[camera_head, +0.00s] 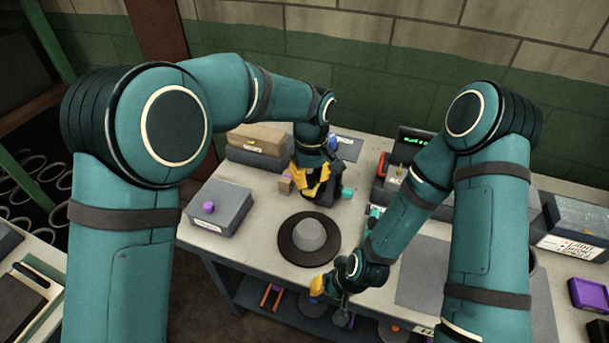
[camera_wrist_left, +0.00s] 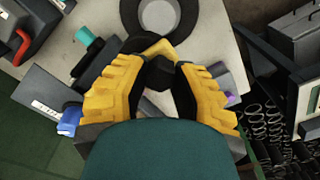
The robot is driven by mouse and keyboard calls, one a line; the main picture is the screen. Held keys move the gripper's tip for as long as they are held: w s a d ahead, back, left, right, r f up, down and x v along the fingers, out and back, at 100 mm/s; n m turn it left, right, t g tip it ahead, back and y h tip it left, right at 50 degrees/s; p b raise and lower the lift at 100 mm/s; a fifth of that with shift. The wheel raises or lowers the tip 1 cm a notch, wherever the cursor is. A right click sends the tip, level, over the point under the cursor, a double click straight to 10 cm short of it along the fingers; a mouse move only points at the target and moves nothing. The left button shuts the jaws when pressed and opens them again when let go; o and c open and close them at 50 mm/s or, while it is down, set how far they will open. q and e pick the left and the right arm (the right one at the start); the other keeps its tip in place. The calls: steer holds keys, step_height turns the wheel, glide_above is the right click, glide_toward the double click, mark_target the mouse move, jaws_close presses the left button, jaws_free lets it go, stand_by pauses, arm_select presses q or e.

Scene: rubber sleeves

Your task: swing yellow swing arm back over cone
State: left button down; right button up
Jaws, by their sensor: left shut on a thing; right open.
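A grey cone (camera_head: 310,235) stands on a dark round base (camera_head: 289,249) near the table's front edge. It also shows in the left wrist view (camera_wrist_left: 160,14). My left gripper (camera_head: 316,186) is behind the cone, apart from it. In the left wrist view its yellow fingers (camera_wrist_left: 160,70) are shut on a dark knob (camera_wrist_left: 158,73). A yellow bar (camera_wrist_left: 161,48), seemingly the swing arm, shows just past the knob, between the fingers and the cone. The fingers hide most of it. My right gripper (camera_head: 326,287) is open and empty at the table's front edge, right of the cone.
A grey box with a purple knob (camera_head: 209,207) stands left of the cone. A cardboard box (camera_head: 258,138) lies on a grey case behind. A small teal part (camera_head: 347,193) is right of my left gripper.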

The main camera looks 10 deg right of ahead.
arm_select(q)
steer(key=shift+s+d, duration=0.1)
steer(key=c, duration=0.7)
jaws_free()
steer(key=shift+d, duration=0.1)
step_height(320, 180, up, 12)
stand_by(0.3)
